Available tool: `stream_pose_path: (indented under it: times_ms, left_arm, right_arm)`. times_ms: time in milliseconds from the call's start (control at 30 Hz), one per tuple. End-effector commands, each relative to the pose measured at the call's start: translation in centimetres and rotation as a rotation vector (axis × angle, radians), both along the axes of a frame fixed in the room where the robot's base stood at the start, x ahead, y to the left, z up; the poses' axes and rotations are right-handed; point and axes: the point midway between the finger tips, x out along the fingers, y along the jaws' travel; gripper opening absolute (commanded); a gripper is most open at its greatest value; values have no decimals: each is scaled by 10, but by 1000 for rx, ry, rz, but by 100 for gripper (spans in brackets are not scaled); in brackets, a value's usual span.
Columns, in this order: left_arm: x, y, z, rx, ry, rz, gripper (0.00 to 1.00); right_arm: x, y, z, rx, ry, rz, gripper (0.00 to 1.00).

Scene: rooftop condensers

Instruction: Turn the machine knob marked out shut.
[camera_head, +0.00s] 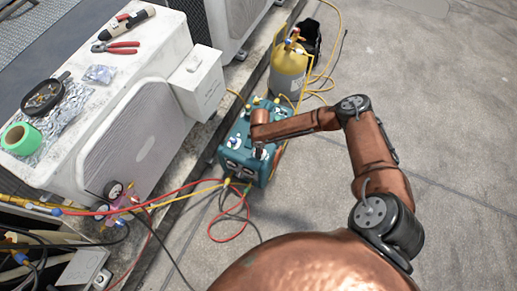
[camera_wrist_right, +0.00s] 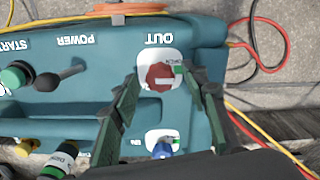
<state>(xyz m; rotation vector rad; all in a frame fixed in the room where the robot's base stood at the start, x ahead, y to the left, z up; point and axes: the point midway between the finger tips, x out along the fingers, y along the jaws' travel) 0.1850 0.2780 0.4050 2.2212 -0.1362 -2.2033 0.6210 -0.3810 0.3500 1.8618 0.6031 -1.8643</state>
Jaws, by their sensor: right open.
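The teal machine (camera_head: 235,145) stands on the ground beside the condenser ledge. In the right wrist view its panel (camera_wrist_right: 60,112) fills most of the picture, with the lettering upside down. The knob marked OUT (camera_wrist_right: 158,77) is dark red and sits on a white plate with a small green label. My right gripper (camera_wrist_right: 161,82) is open, its two fingers on either side of this knob; I cannot tell whether they touch it. In the head view my right gripper (camera_head: 258,152) is over the machine's top, mostly hidden by my arm. My left gripper is not in view.
A blue knob (camera_wrist_right: 163,149) on another white plate is close to the fingers. A green-capped knob (camera_wrist_right: 16,76) and a black lever (camera_wrist_right: 60,77) are at the left. A yellow cylinder (camera_head: 289,70) stands behind the machine. Hoses (camera_head: 240,222) lie in front. Ground at the right is clear.

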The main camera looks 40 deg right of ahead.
Motion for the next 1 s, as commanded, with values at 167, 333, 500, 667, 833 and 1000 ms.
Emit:
stream_pose_path:
  times_ms: [167, 333, 500, 667, 833, 1000]
  left_arm:
    - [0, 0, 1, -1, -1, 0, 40]
    - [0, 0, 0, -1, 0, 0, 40]
    - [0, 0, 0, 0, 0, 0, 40]
    - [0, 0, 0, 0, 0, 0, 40]
    - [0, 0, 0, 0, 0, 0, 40]
    - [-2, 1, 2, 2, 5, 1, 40]
  right_arm:
    - [0, 0, 1, 1, -1, 0, 41]
    - [0, 0, 1, 1, -1, 0, 32]
    - [0, 0, 0, 1, -1, 0, 20]
    - [0, 0, 0, 1, -1, 0, 10]
    - [0, 0, 0, 0, 0, 0, 0]
    - [0, 0, 1, 1, -1, -10, 0]
